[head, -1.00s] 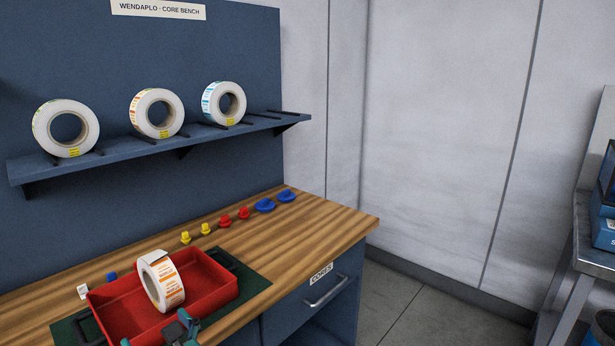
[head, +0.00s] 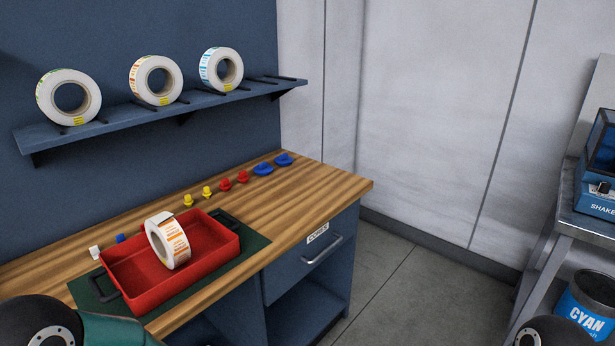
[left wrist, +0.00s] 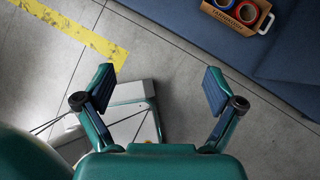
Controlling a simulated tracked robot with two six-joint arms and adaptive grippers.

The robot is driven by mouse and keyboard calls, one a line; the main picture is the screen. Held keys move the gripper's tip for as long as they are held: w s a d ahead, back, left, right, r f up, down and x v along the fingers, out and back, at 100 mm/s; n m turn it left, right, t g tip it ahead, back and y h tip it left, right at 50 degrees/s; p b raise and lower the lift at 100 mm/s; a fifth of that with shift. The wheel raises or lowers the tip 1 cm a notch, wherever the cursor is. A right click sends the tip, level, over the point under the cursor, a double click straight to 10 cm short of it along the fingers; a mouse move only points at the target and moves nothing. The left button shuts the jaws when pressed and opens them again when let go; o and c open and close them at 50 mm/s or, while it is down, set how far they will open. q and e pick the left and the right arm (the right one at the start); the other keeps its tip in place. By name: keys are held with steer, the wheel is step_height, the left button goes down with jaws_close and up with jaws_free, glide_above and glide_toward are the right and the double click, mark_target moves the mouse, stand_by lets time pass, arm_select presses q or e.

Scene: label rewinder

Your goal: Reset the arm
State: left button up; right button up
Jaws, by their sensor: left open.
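My left gripper (left wrist: 156,92) is open and empty in the left wrist view, its two fingers spread above the grey floor. In the head view only dark and teal parts of my arms show at the bottom edge, and neither gripper's fingers are visible there. A label roll (head: 167,241) with orange print stands tilted inside the red tray (head: 212,266), apart from my arms. The tray sits on a green mat (head: 252,243) on the wooden bench (head: 325,186).
Three label rolls stand on the blue shelf (head: 190,107). Yellow, red and blue knobs line the bench's back. A cyan bucket (head: 582,305) stands at the right. A box of tape rolls (left wrist: 237,14) shows in the left wrist view, with open floor below.

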arm_select(q)
steer(key=s+d+f+n+g+h+p, duration=0.1)
steer(key=s+d+f+n+g+h, duration=0.1)
steer(key=s+d+f+n+h, duration=0.25)
steer(key=s+d+f+n+g+h+p, duration=0.1)
steer(key=s+d+f+n+g+h, duration=0.1)
steer(key=s+d+n+h, duration=0.35)
steer(key=w+d+f+n+t+p, duration=0.2)
steer(key=w+d+n+t, duration=0.1)
steer(key=n, duration=1)
steer(key=shift+w+d+f+t+h, duration=0.25)
steer(key=shift+w+d+t+h, duration=0.15)
steer(key=shift+d+t, duration=0.3)
